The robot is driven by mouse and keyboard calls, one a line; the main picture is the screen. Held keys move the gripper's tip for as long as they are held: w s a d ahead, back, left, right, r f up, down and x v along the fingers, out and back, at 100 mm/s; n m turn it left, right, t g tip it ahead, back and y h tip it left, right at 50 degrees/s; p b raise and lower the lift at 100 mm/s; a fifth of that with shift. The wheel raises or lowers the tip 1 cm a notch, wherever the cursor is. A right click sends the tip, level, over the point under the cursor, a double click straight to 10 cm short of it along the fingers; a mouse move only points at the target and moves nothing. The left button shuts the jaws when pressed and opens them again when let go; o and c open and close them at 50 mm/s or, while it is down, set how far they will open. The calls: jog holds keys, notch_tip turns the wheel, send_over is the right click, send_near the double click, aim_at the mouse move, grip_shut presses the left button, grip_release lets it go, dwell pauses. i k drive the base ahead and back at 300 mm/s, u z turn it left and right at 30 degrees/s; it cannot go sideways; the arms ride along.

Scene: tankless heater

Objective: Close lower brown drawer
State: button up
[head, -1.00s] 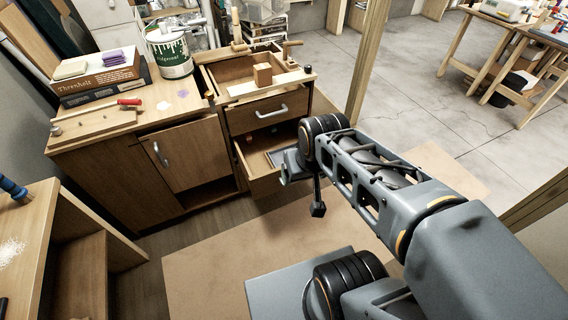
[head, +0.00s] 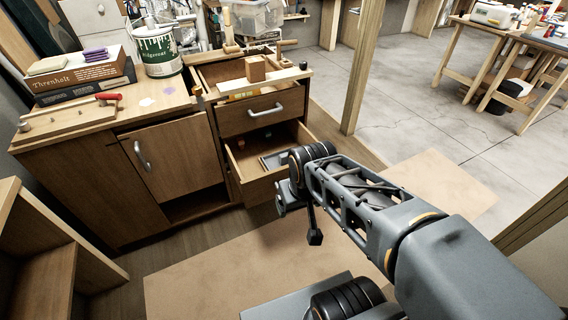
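The lower brown drawer (head: 251,188) is pulled out of the wooden cabinet (head: 217,150), with its inside showing and a few small things in it. Its right part is hidden behind my arm. My gripper (head: 281,200) is at the drawer's front right, pointing toward it. The wrist covers most of the fingers, so I cannot see whether they are apart or touch the drawer front.
Above is an upper drawer front (head: 262,113) with a metal handle. A wood block (head: 255,68) and a plank lie over it. A cabinet door (head: 172,158) stands to the left. A wooden post (head: 362,65) rises at the right.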

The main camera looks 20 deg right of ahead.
aim_at(257, 185)
jog(key=u, duration=1.35)
jog(key=i, duration=0.7)
jog(key=z, duration=1.95)
